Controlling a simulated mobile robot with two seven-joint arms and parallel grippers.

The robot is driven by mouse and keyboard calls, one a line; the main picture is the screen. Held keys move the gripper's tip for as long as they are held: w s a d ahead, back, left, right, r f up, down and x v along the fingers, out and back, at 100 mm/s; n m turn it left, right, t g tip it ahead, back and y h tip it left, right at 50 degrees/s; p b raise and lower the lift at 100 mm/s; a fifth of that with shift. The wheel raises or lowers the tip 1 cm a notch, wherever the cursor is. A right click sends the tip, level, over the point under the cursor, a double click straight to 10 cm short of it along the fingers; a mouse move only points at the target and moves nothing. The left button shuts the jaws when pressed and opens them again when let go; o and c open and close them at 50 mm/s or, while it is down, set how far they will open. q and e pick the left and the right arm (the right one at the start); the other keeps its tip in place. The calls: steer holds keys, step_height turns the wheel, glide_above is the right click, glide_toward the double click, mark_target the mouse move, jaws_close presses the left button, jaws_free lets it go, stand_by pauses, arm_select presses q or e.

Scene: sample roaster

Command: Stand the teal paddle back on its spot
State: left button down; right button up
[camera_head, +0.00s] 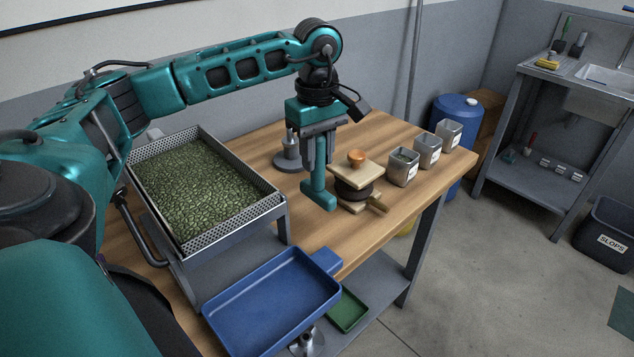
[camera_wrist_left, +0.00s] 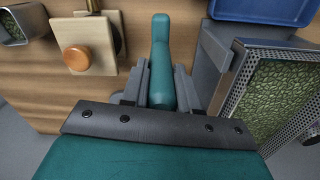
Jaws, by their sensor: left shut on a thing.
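The teal paddle (camera_head: 318,182) hangs upright below my left gripper (camera_head: 318,158), its wide foot at or just above the wooden table top. I cannot tell whether the foot touches. My left gripper is shut on the paddle's upper part. In the left wrist view the paddle (camera_wrist_left: 161,55) runs away from between the jaws (camera_wrist_left: 160,90). A round grey base (camera_head: 288,163) with short upright posts stands just left of the gripper. I cannot make out a marked spot for the paddle. My right gripper is not in view.
A pale wooden block with an orange knob (camera_head: 357,158) stands close right of the paddle. Several grey tins (camera_head: 403,168) line the far right edge. A perforated tray of green beans (camera_head: 265,205) is on the left. A blue tray (camera_head: 270,300) is in front, below.

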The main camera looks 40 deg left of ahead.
mark_target(317, 181)
arm_select(q)
steer(key=shift+f, duration=3.2)
steer(key=shift+f+b, duration=0.2)
steer(key=shift+b, duration=0.1)
steer(key=c, duration=0.8)
jaws_free()
steer(key=shift+c, duration=0.2)
steer(key=shift+r, duration=0.1)
step_height(317, 181, up, 12)
steer(key=shift+r+p, duration=0.15)
steer(key=shift+p, duration=0.3)
